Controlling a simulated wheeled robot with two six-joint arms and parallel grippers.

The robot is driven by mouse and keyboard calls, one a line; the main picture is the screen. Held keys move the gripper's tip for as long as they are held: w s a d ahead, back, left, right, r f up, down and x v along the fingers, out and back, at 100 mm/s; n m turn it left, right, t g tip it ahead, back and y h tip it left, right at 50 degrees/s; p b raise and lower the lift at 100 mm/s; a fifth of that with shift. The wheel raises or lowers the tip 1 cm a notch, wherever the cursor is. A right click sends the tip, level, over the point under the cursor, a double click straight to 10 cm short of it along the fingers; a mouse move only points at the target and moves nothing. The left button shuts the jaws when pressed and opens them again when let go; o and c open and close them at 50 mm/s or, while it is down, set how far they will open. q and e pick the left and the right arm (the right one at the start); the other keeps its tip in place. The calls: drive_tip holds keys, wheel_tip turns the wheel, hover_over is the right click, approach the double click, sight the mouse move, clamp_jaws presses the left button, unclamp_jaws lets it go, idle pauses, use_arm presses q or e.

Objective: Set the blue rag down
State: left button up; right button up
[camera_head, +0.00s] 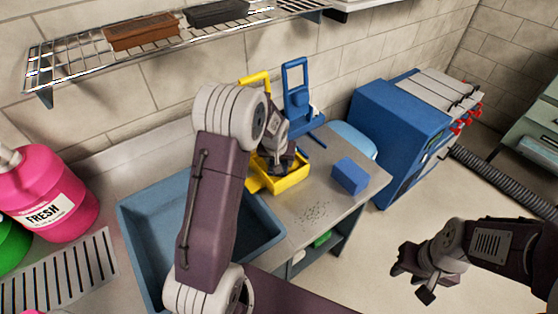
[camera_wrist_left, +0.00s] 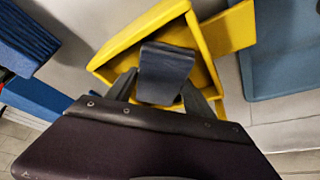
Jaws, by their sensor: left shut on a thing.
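My left gripper (camera_head: 281,168) points down over a yellow tray (camera_head: 292,181) on the counter. In the left wrist view its two fingers (camera_wrist_left: 165,88) are shut on a dark blue folded piece, the blue rag (camera_wrist_left: 166,68). The rag lies within the outline of the yellow tray (camera_wrist_left: 122,50) there; I cannot tell whether it touches the tray's floor. In the head view the arm and gripper largely hide the rag. My right gripper (camera_head: 411,284) is open and empty, over the floor at the right.
A blue block (camera_head: 350,175) lies right of the tray. A blue upright frame (camera_head: 297,90) stands behind. A blue basin (camera_head: 138,220) and pink jug (camera_head: 52,193) are left. A blue machine (camera_head: 398,125) stands right; a wire shelf (camera_head: 75,58) hangs above.

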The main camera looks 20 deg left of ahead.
use_arm(q)
drive_tip(key=shift+f, duration=0.15)
drive_tip(key=o, duration=1.2)
drive_tip(key=shift+r, duration=0.4)
drive_tip(key=v, duration=1.2)
drive_tip(key=s+d+f+m+g, duration=0.1)
drive_tip(key=s+d+f, duration=0.1)
drive_tip(key=s, duration=0.4)
drive_tip(key=s+d+f+g+h, duration=0.1)
drive_tip(key=s+d+f, duration=0.1)
drive_tip(key=s, duration=0.4)
drive_tip(key=s+d+f+m+g, duration=0.1)
drive_tip(key=s+d+f, duration=0.1)
drive_tip(key=s+f, duration=0.2)
drive_tip(key=shift+s+d+m+p, duration=0.15)
drive_tip(key=shift+s+m+p, duration=0.15)
drive_tip(key=shift+s, duration=0.95)
